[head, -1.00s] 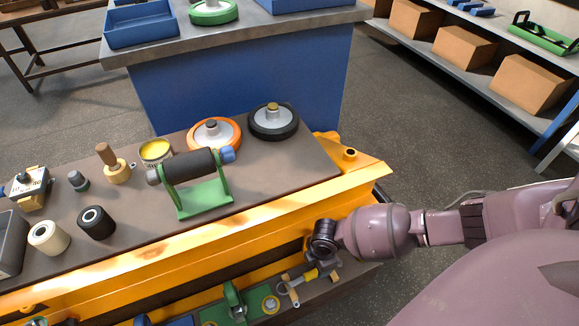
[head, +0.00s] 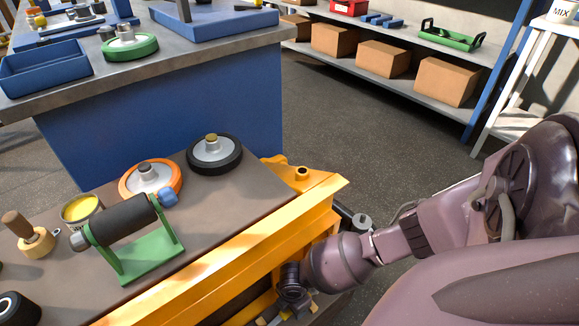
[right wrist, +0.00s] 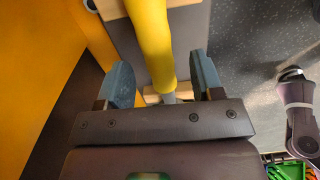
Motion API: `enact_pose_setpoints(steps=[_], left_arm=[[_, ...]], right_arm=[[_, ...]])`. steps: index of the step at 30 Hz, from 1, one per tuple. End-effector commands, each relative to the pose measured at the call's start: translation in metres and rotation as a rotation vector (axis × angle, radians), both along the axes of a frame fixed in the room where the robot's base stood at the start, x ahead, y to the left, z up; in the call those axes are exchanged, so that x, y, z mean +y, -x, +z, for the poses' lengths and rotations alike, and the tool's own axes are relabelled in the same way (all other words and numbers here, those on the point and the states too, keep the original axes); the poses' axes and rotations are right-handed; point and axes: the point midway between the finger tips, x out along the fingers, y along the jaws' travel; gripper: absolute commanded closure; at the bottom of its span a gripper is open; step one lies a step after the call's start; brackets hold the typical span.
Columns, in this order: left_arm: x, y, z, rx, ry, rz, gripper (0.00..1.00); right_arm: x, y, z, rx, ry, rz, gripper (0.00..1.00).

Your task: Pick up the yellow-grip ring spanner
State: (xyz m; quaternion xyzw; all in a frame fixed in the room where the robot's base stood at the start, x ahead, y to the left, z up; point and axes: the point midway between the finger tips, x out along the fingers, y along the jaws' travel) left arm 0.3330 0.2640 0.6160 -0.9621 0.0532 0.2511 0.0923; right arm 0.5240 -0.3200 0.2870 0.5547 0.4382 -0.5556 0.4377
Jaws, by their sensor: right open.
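The yellow grip (right wrist: 152,42) of the ring spanner runs down from the top of the right wrist view, ending between my right gripper's fingers. A short grey piece shows below the grip. My right gripper (right wrist: 162,78) is open, with one blue-grey finger on each side of the grip and a visible gap to each. Whether the fingers reach down to the grip's height I cannot tell. The spanner's ring end is not visible. In the head view my right wrist is low beside the yellow cart, and the fingers are mostly hidden. My left gripper is not in view.
The yellow cart (head: 262,262) stands close beside my right wrist. On its top are a green roller stand (head: 150,262), an orange wheel (head: 128,180) and a black wheel (head: 238,163). A blue workbench (head: 165,110) is behind. Open floor lies to the right.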

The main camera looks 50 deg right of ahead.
Motion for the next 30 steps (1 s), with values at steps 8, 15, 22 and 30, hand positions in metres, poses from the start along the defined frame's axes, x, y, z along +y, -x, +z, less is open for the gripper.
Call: enact_pose_setpoints(steps=[8,15,22,30], left_arm=[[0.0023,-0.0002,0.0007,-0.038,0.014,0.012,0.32],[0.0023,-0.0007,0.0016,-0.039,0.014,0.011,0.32],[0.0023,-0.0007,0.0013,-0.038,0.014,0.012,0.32],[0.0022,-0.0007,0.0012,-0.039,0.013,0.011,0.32]], right_arm=[[0.0006,-0.0002,-0.0186,0.000,-0.001,-0.001,0.39],[0.0004,-0.0012,-0.0173,-0.002,-0.001,-0.001,0.49],[0.0004,-0.0010,-0.0174,-0.001,-0.001,-0.001,0.84],[0.0003,-0.0010,-0.0174,-0.001,-0.001,-0.001,1.00]])
